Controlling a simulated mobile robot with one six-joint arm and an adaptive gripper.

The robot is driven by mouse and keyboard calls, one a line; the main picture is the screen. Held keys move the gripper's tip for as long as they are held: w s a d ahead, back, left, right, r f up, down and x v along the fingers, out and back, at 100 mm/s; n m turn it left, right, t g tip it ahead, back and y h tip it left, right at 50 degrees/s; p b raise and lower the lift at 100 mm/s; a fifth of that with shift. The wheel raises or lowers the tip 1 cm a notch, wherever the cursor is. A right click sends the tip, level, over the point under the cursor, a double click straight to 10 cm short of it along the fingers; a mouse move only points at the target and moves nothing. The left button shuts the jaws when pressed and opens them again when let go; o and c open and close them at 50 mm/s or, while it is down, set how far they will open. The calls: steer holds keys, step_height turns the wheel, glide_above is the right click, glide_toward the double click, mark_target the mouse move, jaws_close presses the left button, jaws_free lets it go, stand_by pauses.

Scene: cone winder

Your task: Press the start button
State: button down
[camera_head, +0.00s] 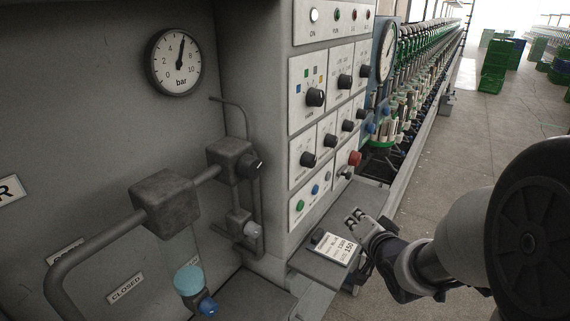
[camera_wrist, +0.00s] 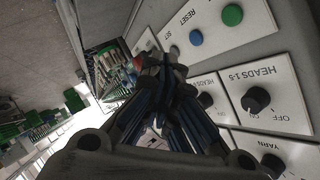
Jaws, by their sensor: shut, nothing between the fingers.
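The green button (camera_head: 300,205) is at the lower left of the machine's upright control panel. It also shows in the wrist view (camera_wrist: 232,14) at the top; its label is not readable. A blue button (camera_head: 315,189), labelled RESET in the wrist view (camera_wrist: 196,38), sits beside it, with a pale button (camera_head: 327,176) further along the row. My gripper (camera_head: 354,216) is shut and empty, in front of the panel and to the right of the green button, apart from it in the head view. In the wrist view the closed fingertips (camera_wrist: 163,66) are below and left of the green button.
A red mushroom button (camera_head: 355,158) protrudes on the panel. Black rotary knobs (camera_head: 315,97) stick out above. A small shelf with a printed card (camera_head: 334,247) lies below my gripper. A pressure gauge (camera_head: 174,62) and pipes are at left. The aisle floor (camera_head: 500,130) is open at right.

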mark_target(301, 206)
steer(key=shift+w+a+f+m+t+y+b, duration=0.15)
steer(key=shift+w+a+f+m+t+y, duration=0.1)
steer(key=shift+w+f+m+t+y, duration=0.3)
steer(key=shift+w+a+f+m+t+y+b, duration=0.15)
steer(key=shift+w+a+f+m+t+y, duration=0.2)
steer(key=shift+f, duration=0.35)
steer(key=shift+w, duration=0.1)
steer(key=w+a, duration=0.5)
steer(key=a, duration=0.2)
steer(key=shift+b, duration=0.35)
steer(key=shift+w, duration=0.1)
stand_by(0.5)
steer(key=shift+w+a, duration=0.2)
steer(key=shift+a, duration=0.1)
